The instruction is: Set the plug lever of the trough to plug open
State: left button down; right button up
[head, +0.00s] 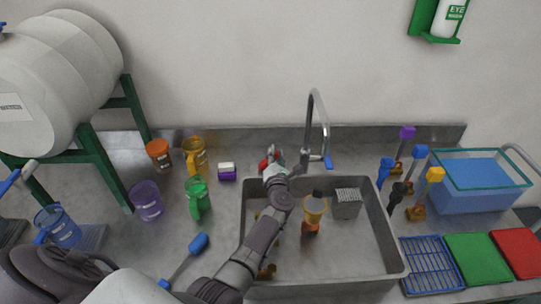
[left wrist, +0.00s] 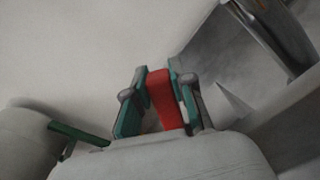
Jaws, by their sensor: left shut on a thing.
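The trough (head: 383,222) is a grey sink basin set in the counter, right of centre in the head view. Its plug lever (left wrist: 161,98) appears as a red piece between the fingers in the left wrist view. In the head view a bit of red (head: 263,166) shows at the trough's back left edge. My left gripper (head: 271,160) is there, reaching over the basin, and is shut on the red lever; its fingers also show in the left wrist view (left wrist: 160,82). The fingers and wrist hide much of the lever, so its angle is unclear. My right gripper is not in view.
A faucet (head: 311,125) with a blue handle stands just right of my left gripper. Orange, yellow, green and purple vessels stand left of the trough. An amber bottle (head: 314,208) and a metal grater-like box (head: 346,204) are in the basin. A blue bin (head: 478,192) stands right.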

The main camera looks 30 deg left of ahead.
pick_arm(q)
jog(key=shift+w+d+f+m, duration=0.2)
jog(key=shift+d+f+m, duration=0.3)
jog(key=shift+m, duration=0.4)
jog(key=shift+a+b, duration=0.1)
jog(key=shift+b, duration=0.2)
jog(key=shift+f+m, duration=0.1)
jog(key=shift+m, duration=0.2)
jog(key=c, duration=1)
grip_release()
jog(key=shift+w, duration=0.1)
jog(key=shift+o, duration=0.2)
